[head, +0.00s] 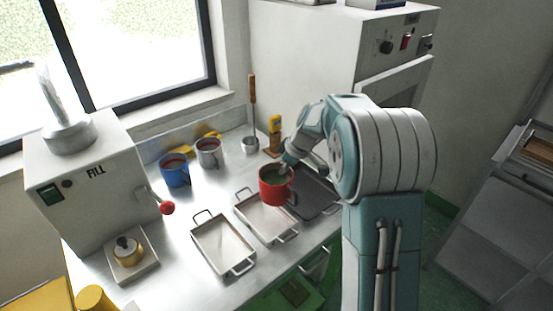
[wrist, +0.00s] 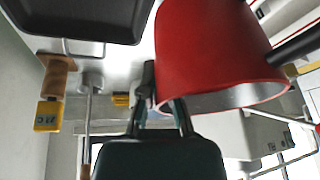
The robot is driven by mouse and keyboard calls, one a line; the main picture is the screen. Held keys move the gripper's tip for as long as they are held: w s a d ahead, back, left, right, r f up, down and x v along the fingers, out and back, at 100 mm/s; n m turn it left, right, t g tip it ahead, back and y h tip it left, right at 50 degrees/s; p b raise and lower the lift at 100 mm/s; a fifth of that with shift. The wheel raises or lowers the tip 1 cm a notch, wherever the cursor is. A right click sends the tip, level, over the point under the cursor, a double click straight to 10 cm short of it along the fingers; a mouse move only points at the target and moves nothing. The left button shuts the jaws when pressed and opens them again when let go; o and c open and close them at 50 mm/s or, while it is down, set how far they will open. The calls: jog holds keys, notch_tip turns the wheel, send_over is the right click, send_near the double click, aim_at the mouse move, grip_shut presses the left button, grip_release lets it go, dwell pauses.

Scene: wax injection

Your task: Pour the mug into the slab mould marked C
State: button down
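A red mug (head: 274,187) hangs in my gripper (head: 287,167), above the gap between the middle pale tray mould (head: 266,222) and the dark tray mould (head: 318,200). It looks roughly upright; its inside looks greenish, and its contents are unclear. In the wrist view, the red mug (wrist: 208,55) fills the upper middle, beside my gripper's fingers (wrist: 160,112). The dark mould (wrist: 85,18) shows at upper left. Another pale tray mould (head: 223,245) lies at left. I can read no letter on any mould, so I cannot tell which is C.
A blue mug (head: 174,172) and a grey mug (head: 210,153) stand at the back. A ladle (head: 252,110) and a yellow gauge (head: 275,124) stand near the wall. The FILL machine (head: 95,190) is at left, with a red-knobbed lever (head: 167,208). A white oven-like cabinet (head: 330,50) stands behind.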

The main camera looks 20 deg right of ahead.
jog(key=t+h, duration=0.1)
jog(key=h, duration=0.1)
jog(key=n+h, duration=0.1)
jog(key=h, duration=0.1)
jog(key=shift+w+t+h, duration=0.1)
jog(key=shift+t+h, duration=0.2)
jog(key=shift+t, duration=0.1)
jog(key=shift+r+t+h, duration=0.3)
jog(key=shift+t+h, duration=0.1)
jog(key=shift+h, duration=0.7)
jog(key=shift+s+a+r+n+t+h, duration=0.2)
jog(key=shift+a+r+n+t+h, duration=0.2)
jog(key=shift+h, duration=0.5)
jog(key=shift+s+a+r+n+t+h, duration=0.25)
jog(key=shift+a+t+h, duration=0.25)
jog(key=shift+h, duration=0.4)
jog(key=shift+s+a+r+n+t+h, duration=0.3)
jog(key=shift+a+t+h, duration=0.3)
jog(key=shift+h, duration=0.25)
jog(key=shift+s+a+r+n+t+h, duration=0.2)
jog(key=shift+a+r+t+h, duration=0.35)
jog(key=shift+h, duration=0.35)
jog(key=shift+s+a+r+n+t+h, duration=0.15)
jog(key=shift+s+a+r+t+h, duration=0.1)
jog(key=shift+a+t+h, duration=0.45)
